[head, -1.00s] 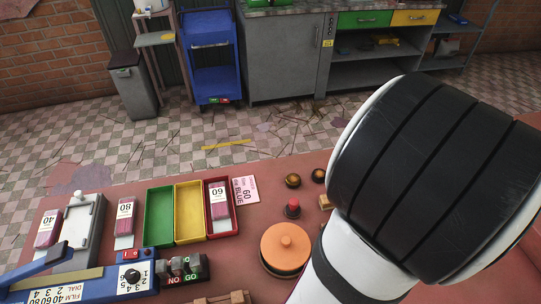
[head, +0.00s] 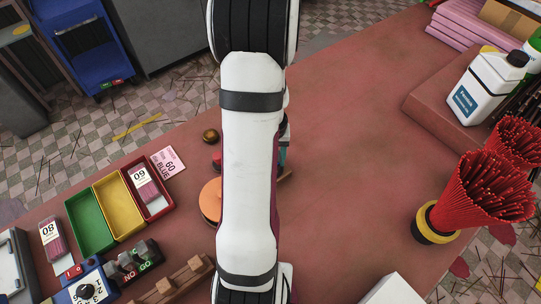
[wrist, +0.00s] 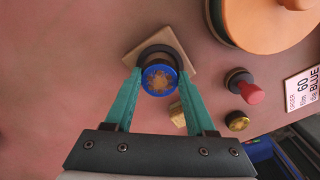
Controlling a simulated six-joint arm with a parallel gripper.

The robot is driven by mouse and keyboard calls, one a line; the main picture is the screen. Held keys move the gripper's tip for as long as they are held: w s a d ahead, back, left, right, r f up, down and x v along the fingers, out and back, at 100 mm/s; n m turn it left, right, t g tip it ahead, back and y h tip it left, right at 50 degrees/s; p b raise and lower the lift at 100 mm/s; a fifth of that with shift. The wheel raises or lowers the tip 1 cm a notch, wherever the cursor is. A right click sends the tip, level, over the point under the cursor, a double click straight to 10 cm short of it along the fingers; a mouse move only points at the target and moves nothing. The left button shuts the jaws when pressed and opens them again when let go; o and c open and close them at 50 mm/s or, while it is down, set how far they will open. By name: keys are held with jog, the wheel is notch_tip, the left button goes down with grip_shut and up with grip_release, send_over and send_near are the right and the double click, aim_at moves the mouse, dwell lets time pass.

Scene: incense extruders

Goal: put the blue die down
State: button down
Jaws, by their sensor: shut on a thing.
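In the wrist view the blue die (wrist: 159,81) is a round blue disc with a brown, mottled face. My gripper (wrist: 160,77) has its teal fingers shut on the die, one on each side. A dark round part shows just beyond the die, over a square wooden plate (wrist: 178,53). I cannot tell whether the die touches what is under it. In the head view my arm hides the die; only a bit of my teal gripper (head: 284,152) shows beside the arm.
An orange-topped round thing (head: 209,201), a red-knobbed piece (wrist: 250,93) and a brass piece (wrist: 237,121) stand close by. A card (head: 168,162) reads 60 and BLUE. Green (head: 90,222), yellow and red trays lie left.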

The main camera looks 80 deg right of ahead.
jog(key=shift+f, duration=0.25)
jog(key=shift+f, duration=0.25)
jog(key=shift+c, duration=1.2)
grip_release()
notch_tip(320, 180, up, 13)
jog(key=shift+r, duration=0.15)
